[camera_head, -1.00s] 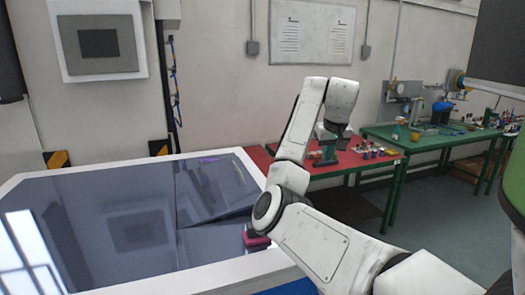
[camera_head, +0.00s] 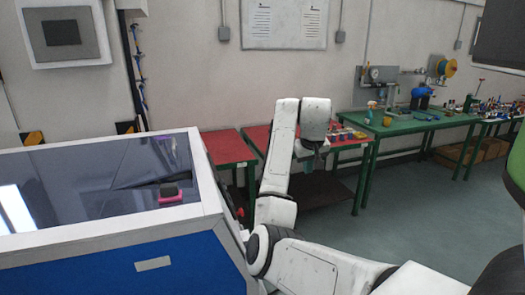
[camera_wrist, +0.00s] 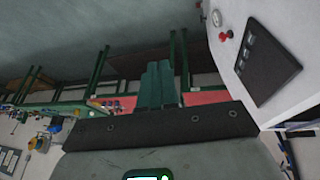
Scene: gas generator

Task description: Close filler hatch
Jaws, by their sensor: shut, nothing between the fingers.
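No part in these frames can be clearly told as the filler hatch. My gripper (camera_head: 310,165) hangs at the end of the raised arm in the head view, in front of the red-topped bench. In the wrist view its two dark green fingers (camera_wrist: 160,72) are together, empty, and touch nothing that I can see. A white and blue cabinet (camera_head: 185,255) with a dark glossy top stands left of my arm. In the wrist view a white panel with a black plate (camera_wrist: 265,62) and a red knob (camera_wrist: 226,36) shows at the right.
A pink and black object (camera_head: 170,193) lies on the cabinet top. A red-topped bench (camera_head: 228,148) and a green bench (camera_head: 408,122) with several tools stand along the back wall. Grey floor (camera_head: 425,215) lies open at the right. A green form (camera_head: 516,165) cuts the right edge.

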